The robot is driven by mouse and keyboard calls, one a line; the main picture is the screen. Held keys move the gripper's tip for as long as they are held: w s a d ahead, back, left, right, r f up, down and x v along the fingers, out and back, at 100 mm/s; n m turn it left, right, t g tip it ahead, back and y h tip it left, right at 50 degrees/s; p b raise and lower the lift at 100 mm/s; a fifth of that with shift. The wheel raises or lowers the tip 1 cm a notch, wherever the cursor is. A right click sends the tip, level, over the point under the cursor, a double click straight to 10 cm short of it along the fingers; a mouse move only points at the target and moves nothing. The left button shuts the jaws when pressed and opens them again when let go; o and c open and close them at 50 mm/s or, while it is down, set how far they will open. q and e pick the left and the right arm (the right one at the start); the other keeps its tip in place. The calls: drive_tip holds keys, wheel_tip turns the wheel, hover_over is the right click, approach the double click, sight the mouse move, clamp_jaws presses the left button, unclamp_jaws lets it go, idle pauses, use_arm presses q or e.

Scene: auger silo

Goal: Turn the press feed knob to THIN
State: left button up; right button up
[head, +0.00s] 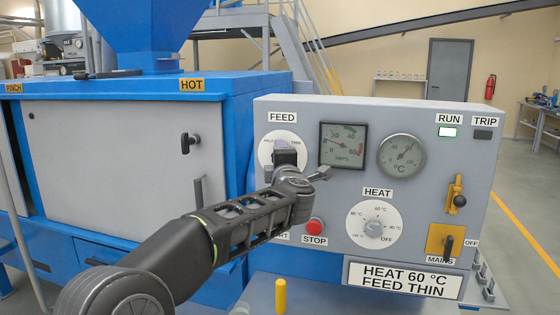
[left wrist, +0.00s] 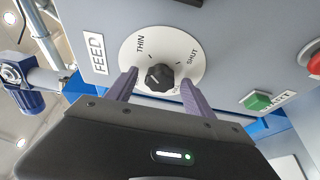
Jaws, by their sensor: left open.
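The feed knob (left wrist: 159,77) is a small black knob on a round white dial (left wrist: 160,60) marked THIN and SHUT, with a third label partly hidden. I cannot tell for sure which mark the knob points to. In the head view the feed dial (head: 268,151) sits under the FEED label, and my gripper hides its middle. My left gripper (head: 287,158) is at the dial. In the left wrist view my left gripper (left wrist: 160,80) is open, with one finger on each side of the knob; contact is unclear. My right gripper is out of view.
Right of the feed dial are two gauges (head: 343,146), the heat dial (head: 374,225) and the mains switch (head: 446,243). A sign (head: 404,280) reads FEED THIN.

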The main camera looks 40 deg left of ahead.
use_arm(q)
drive_tip(key=b+v, duration=0.1)
drive_tip(key=v, duration=0.6)
drive_tip(key=shift+s+d+b, duration=0.25)
drive_tip(key=shift+s+b, duration=0.05)
idle(0.4)
